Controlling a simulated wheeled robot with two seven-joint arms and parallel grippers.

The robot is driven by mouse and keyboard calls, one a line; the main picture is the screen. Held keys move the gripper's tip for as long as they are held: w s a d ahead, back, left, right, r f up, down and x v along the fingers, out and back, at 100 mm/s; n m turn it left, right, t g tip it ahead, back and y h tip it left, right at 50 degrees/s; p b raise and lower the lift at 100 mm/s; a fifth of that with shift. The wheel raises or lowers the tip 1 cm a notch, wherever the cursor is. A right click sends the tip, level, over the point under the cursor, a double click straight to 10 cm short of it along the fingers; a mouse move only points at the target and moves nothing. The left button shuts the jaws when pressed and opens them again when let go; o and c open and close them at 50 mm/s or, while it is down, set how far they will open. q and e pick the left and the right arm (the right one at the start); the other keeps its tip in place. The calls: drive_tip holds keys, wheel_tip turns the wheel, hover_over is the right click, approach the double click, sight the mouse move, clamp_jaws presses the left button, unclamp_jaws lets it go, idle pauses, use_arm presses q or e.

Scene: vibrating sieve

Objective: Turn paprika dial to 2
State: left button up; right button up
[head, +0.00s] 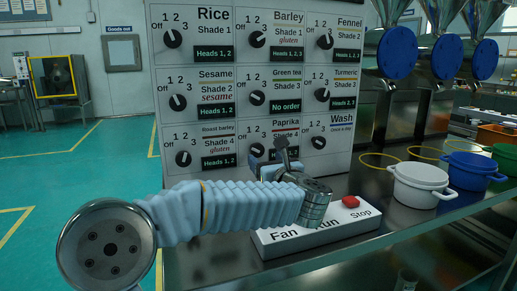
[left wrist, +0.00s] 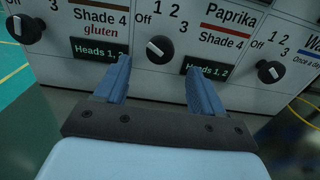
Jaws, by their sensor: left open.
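The paprika dial (head: 257,150) is a black round knob with a white mark, in the bottom row of the white panel. In the left wrist view the paprika dial (left wrist: 160,49) shows between my fingers, left of the label "Paprika Shade 4". Its mark points to the upper left, on the Off side; I cannot tell the exact setting. My left gripper (head: 272,156) is in front of the panel at this dial. In the left wrist view my left gripper (left wrist: 158,68) is open, one finger on each side of the dial, with no clear contact. My right gripper is out of view.
The roast barley dial (left wrist: 24,29) is to the left and the wash dial (left wrist: 271,72) to the right. Below the panel is a box with a red stop button (head: 350,201). A white pot (head: 420,184) and a blue pot (head: 474,171) stand on the metal table at right.

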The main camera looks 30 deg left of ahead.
sight(258, 152)
use_arm(q)
drive_tip(key=p+x, duration=0.1)
drive_tip(key=x, duration=0.5)
drive_tip(key=shift+w+a, duration=0.15)
drive_tip(key=shift+a, duration=0.05)
drive_tip(key=c, duration=1)
drive_tip(key=shift+c, duration=0.2)
